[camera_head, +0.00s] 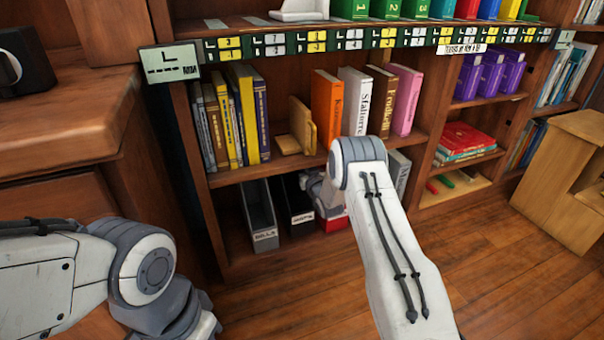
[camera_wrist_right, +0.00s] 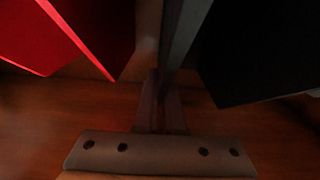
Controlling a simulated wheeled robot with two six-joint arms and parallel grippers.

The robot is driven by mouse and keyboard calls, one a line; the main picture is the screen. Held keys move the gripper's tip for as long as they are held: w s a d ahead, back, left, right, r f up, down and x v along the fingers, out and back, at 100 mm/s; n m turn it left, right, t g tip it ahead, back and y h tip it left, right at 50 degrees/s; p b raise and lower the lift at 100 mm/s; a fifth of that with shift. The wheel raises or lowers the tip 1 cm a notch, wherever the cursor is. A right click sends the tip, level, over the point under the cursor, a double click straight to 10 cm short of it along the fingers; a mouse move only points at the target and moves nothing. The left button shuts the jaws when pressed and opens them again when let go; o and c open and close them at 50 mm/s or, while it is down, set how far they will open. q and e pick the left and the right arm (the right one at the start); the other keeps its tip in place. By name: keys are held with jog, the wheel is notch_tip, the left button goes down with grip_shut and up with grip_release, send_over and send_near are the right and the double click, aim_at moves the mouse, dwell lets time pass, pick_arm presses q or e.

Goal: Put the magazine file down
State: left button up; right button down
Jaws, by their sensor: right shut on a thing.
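A black magazine file labelled MAPS (camera_head: 295,208) stands upright on the bottom shelf, partly covered by my right wrist. A red magazine file (camera_head: 331,224) is beside it on the right, mostly hidden by my arm. In the right wrist view my right gripper (camera_wrist_right: 161,100) is shut on a thin greyish wall that appears to belong to the black file (camera_wrist_right: 240,50). The red file (camera_wrist_right: 85,30) is on the other side, with a gap between. The picture is dark, so whether the black file's base touches the shelf cannot be told. My left gripper is out of view.
A grey file labelled BILLS (camera_head: 262,215) stands left of the black one. A white file (camera_head: 398,172) stands to the right behind my arm. Books and a wooden bookend (camera_head: 300,130) fill the shelf above. A wooden step stool (camera_head: 570,170) is at the right.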

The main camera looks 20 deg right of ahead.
notch_tip(320, 180, down, 2)
jog(key=shift+f+b, duration=0.25)
jog(key=shift+b, duration=0.5)
jog(key=shift+f, duration=0.1)
jog(key=c, duration=1.4)
grip_release()
jog(key=shift+f, duration=0.2)
jog(key=shift+c, duration=0.2)
jog(key=o, duration=0.4)
